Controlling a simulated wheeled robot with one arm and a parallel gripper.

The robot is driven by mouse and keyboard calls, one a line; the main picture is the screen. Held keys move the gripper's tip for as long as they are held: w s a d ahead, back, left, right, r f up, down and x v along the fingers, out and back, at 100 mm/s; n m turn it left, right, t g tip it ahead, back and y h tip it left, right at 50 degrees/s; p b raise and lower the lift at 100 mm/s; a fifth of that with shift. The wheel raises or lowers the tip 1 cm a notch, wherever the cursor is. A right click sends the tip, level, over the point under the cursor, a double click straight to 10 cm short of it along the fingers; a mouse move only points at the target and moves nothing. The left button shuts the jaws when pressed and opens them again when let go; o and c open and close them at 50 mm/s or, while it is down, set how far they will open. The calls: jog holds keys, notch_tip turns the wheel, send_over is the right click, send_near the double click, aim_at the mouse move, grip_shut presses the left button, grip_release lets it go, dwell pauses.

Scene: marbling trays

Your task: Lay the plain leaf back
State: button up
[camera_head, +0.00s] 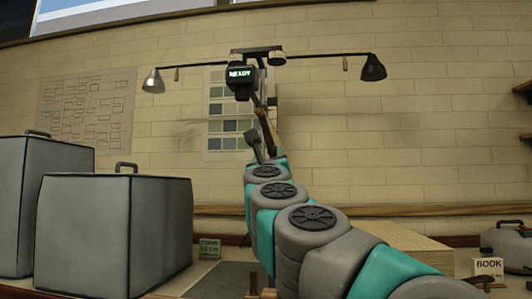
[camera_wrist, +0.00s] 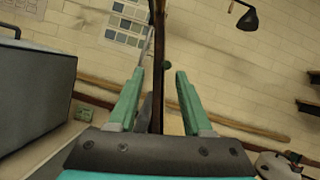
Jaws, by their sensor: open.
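My gripper (camera_wrist: 160,72) is open, its two teal fingers pointing up and apart in the wrist view. A dark upright pole shows between the fingers, and I see nothing held there. In the head view my arm reaches up and away toward the wall, and the gripper end is small and hard to make out. I cannot pick out a plain leaf in either view. A small block marked BOOK (camera_head: 488,267) stands at the right in the head view.
Two large grey boxes with handles (camera_head: 112,235) fill the left. A small green sign (camera_head: 209,248) stands beside them. A two-armed lamp stand with a READY display (camera_head: 241,75) rises behind my arm. A rounded grey object (camera_head: 508,245) sits far right.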

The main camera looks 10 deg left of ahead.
aim_at(275, 150)
jog(key=shift+w+d+r+m+h+p, duration=0.1)
jog(key=shift+w+r+m+h+p, duration=0.4)
jog(key=shift+w, duration=0.85)
jog(key=shift+w+d+r+m+h+p, duration=0.15)
jog(key=shift+w+r+m+p, duration=0.25)
jog(key=shift+w+p, duration=0.7)
jog(key=shift+w+d+r+m+h+p, duration=0.1)
jog(key=shift+w+r+m+h+p, duration=0.3)
jog(key=shift+w, duration=1.25)
jog(key=shift+r, duration=0.1)
jog(key=shift+c, duration=0.2)
jog(key=shift+y, duration=0.25)
grip_shut()
